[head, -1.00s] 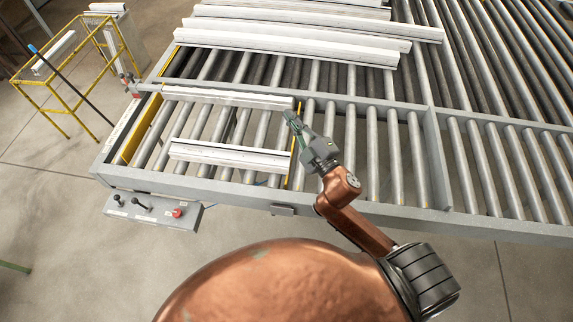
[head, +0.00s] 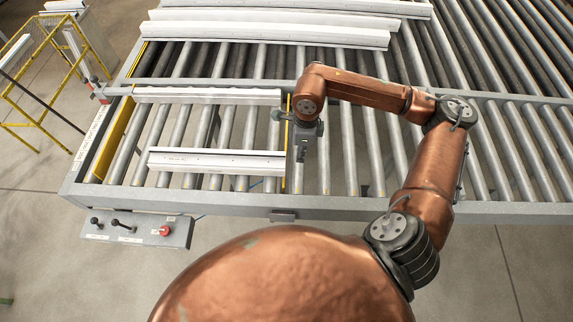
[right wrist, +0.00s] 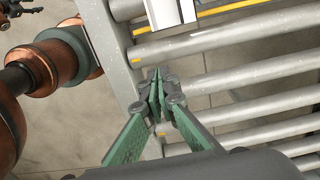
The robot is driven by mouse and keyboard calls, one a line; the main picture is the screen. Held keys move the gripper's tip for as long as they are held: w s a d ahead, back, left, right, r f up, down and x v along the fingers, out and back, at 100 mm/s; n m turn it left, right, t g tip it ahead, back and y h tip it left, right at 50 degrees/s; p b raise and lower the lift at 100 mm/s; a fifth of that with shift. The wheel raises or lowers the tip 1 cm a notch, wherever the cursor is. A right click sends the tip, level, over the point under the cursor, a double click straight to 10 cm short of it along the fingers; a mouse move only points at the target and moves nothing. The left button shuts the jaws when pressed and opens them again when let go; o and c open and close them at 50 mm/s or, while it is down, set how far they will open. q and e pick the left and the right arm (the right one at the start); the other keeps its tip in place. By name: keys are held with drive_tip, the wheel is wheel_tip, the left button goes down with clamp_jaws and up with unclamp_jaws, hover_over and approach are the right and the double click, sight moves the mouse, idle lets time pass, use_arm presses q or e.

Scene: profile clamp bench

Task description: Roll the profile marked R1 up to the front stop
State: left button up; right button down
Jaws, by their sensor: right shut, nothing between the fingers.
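Two pale profiles lie on the rollers of the near left bay: a rear one (head: 208,96) and a front one (head: 215,162). I cannot read R1 on either. My right gripper (head: 302,154) points down just right of the front profile's right end, over the rollers. In the right wrist view, its green fingers (right wrist: 160,78) are closed together and empty. A profile end (right wrist: 172,14) shows there beyond the fingertips, apart from them. A yellow strip (right wrist: 196,45) crosses between the rollers near it. My left gripper is not in view.
A yellow plate (head: 117,140) stands at the bay's left end. The grey front rail (head: 350,207) runs along the near edge, with a control box (head: 140,229) below. More long profiles (head: 265,34) lie at the back. Rollers to the right (head: 510,150) are bare.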

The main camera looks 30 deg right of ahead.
drive_tip(key=f+p, duration=0.1)
drive_tip(key=f, duration=0.2)
drive_tip(key=f+p, duration=0.1)
drive_tip(key=f, duration=0.2)
drive_tip(key=f+p, duration=0.1)
drive_tip(key=f, duration=0.2)
drive_tip(key=shift+w+d+f, duration=0.2)
drive_tip(key=shift+d+f, duration=0.1)
drive_tip(key=shift+f, duration=0.1)
drive_tip(key=shift+w+a+r+p, duration=0.1)
drive_tip(key=shift+w+a+p, duration=0.25)
drive_tip(key=shift+a, duration=0.2)
drive_tip(key=shift+w+a+r+p, duration=0.1)
drive_tip(key=shift+w+a+p, duration=0.2)
drive_tip(key=shift+a, duration=0.2)
drive_tip(key=shift+w+a+f, duration=0.15)
drive_tip(key=shift+w+a, duration=0.15)
drive_tip(key=shift+a, duration=0.25)
